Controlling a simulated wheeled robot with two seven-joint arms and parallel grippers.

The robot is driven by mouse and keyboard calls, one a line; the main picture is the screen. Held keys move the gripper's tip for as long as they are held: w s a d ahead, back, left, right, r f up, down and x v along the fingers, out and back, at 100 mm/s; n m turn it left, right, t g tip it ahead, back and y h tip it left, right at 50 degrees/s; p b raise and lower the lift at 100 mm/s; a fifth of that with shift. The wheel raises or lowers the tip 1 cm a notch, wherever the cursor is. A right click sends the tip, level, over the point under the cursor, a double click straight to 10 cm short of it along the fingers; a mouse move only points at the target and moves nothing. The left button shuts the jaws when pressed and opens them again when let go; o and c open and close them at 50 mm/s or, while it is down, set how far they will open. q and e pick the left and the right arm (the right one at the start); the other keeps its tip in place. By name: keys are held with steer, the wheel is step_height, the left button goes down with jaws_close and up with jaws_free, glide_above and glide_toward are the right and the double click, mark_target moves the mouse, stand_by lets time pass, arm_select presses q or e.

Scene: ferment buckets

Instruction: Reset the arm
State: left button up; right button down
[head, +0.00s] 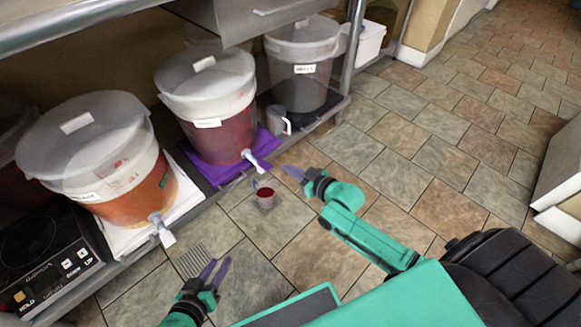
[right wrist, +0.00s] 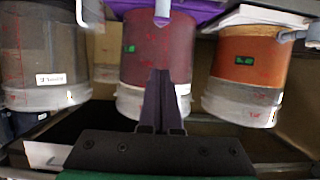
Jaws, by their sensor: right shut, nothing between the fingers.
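My left gripper (head: 214,268) is at the lower left of the head view, above the floor in front of the orange bucket. Its two purple fingers stand apart with nothing seen between them. My right gripper (head: 290,172) is right of the small cup, in front of the shelf with the buckets. In the right wrist view its dark fingers (right wrist: 156,100) are together and empty, in front of the red bucket (right wrist: 160,52). My teal right arm (head: 372,240) reaches out from my body at the lower right.
An orange bucket (head: 145,190), a red bucket (head: 225,130) and a grey bucket (head: 300,85) stand on a low shelf. A small cup of red liquid (head: 266,200) shows before the shelf; its support is unclear. A grey jug (head: 276,121) stands near. Tiled floor (head: 440,140) is clear rightward.

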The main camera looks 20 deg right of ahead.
stand_by(0.3)
